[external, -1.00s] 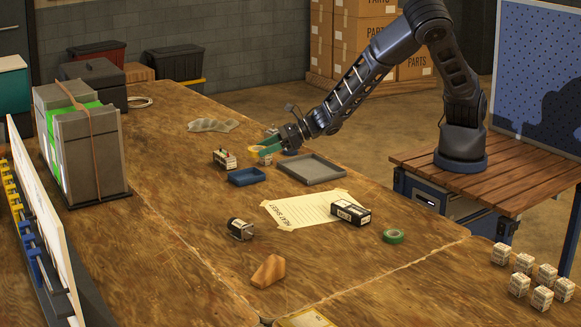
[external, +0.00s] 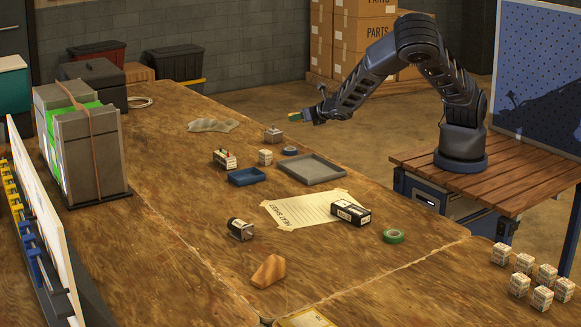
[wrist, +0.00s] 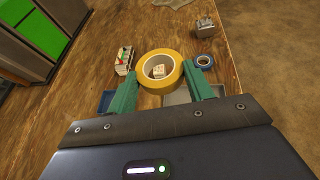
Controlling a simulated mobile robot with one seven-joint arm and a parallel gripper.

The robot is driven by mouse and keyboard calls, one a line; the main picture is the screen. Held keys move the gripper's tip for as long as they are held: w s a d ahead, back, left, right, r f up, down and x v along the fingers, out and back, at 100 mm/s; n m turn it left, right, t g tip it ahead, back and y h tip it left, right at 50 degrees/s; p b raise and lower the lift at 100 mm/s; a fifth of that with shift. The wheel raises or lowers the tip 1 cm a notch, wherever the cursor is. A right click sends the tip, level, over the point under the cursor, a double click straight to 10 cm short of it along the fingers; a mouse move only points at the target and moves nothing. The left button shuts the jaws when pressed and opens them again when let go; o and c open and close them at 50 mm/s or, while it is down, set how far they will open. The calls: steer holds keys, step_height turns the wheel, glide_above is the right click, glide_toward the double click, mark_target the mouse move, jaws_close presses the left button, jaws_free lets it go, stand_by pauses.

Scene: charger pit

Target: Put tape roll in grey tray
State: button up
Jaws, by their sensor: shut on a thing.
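A yellow tape roll (wrist: 160,89) is clamped between the teal fingers of my gripper (wrist: 161,78) in the wrist view. In the external view my gripper (external: 302,116) holds the roll (external: 293,117) well above the table's far right edge, clear of the surface. The grey tray (external: 338,176) lies flat on the table, below and slightly right of my gripper in the external view, and looks empty. In the wrist view only a part of the tray (wrist: 178,98) shows beneath the roll.
A blue tray (external: 247,177) stands left of the grey tray. A blue tape roll (external: 290,150), a small white box (external: 265,157), a grey block (external: 273,135) and a terminal-like part (external: 224,159) sit behind them. A green tape roll (external: 394,236) and a black box (external: 351,213) lie nearer.

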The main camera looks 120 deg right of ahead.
steer(key=m+g, duration=0.2)
glide_above(311, 170)
step_height(311, 170, down, 20)
steer(key=shift+r, duration=0.25)
stand_by(0.4)
steer(key=o, duration=1)
steer(key=shift+f, duration=0.15)
steer(key=shift+c, duration=0.2)
steer(key=shift+v, duration=6)
steer(key=shift+w, duration=0.1)
